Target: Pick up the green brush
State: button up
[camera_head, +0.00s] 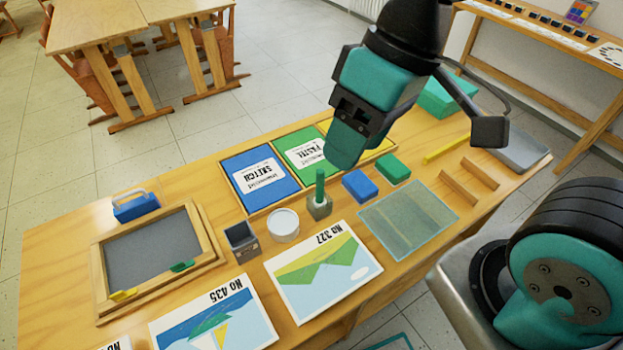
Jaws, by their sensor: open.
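The green brush (320,183) stands upright in a small grey-green holder (319,209) near the middle of the wooden table. Its green handle points up, and its lower end is hidden inside the holder. My gripper (347,147) hangs above the table, higher up in the picture and slightly right of the brush. It is open, apart from the brush, and holds nothing visible. The gap between its fingers is hard to see from this angle.
A round white dish (283,224) and a dark square cup (242,240) stand left of the holder. Blue (360,186) and green (393,168) blocks lie to its right. Behind are sketch (258,176) and pastel (303,152) pads. A framed board (152,251) lies at left.

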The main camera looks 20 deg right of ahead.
aim_at(321, 171)
jog(key=w+d+f+m+h+b, duration=0.25)
jog(key=w+f, duration=0.35)
jog(key=w, duration=0.3)
jog(key=w+d+f+m+h+b, duration=0.15)
jog(key=w+f+m, duration=0.3)
jog(key=w, duration=0.55)
jog(key=f, duration=0.6)
jog(key=f+p, duration=0.1)
jog(key=f, duration=0.4)
jog(key=shift+s+a+f, duration=0.15)
jog(key=shift+a+f, duration=0.05)
jog(key=shift+f, duration=0.2)
jog(key=shift+s+d+f+p, duration=0.15)
jog(key=shift+f+p, duration=0.3)
jog(key=shift+f, duration=1.1)
jog(key=shift+s+a+f+p, duration=0.1)
jog(key=shift+f+p, duration=0.35)
jog(key=shift+f, duration=1.1)
jog(key=shift+c, duration=0.4)
grip_shut()
